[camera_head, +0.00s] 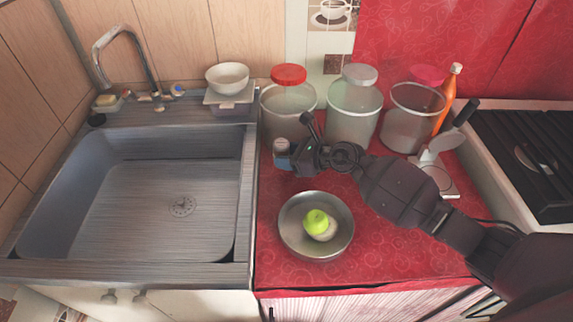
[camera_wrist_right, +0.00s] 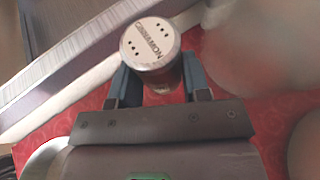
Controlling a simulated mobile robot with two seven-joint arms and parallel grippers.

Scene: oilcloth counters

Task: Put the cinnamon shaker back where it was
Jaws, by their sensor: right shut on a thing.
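The cinnamon shaker (camera_wrist_right: 151,48) has a pale lid with dark lettering and holes and a darker body. In the right wrist view it stands between the two blue fingers of my right gripper (camera_wrist_right: 157,80), which is shut on it. In the head view the right gripper (camera_head: 284,158) is at the left part of the red counter, near the sink's edge and in front of the red-lidded jar. There the shaker (camera_head: 280,146) is mostly hidden by the gripper. I cannot tell whether its base touches the counter. My left gripper is not in view.
Behind the gripper stand a red-lidded jar (camera_head: 288,97), a grey-lidded jar (camera_head: 353,108) and a third jar (camera_head: 412,118). A metal bowl (camera_head: 290,236) with a green fruit (camera_head: 316,222) sits in front. The sink (camera_head: 140,205) is left, the stove (camera_head: 530,150) right.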

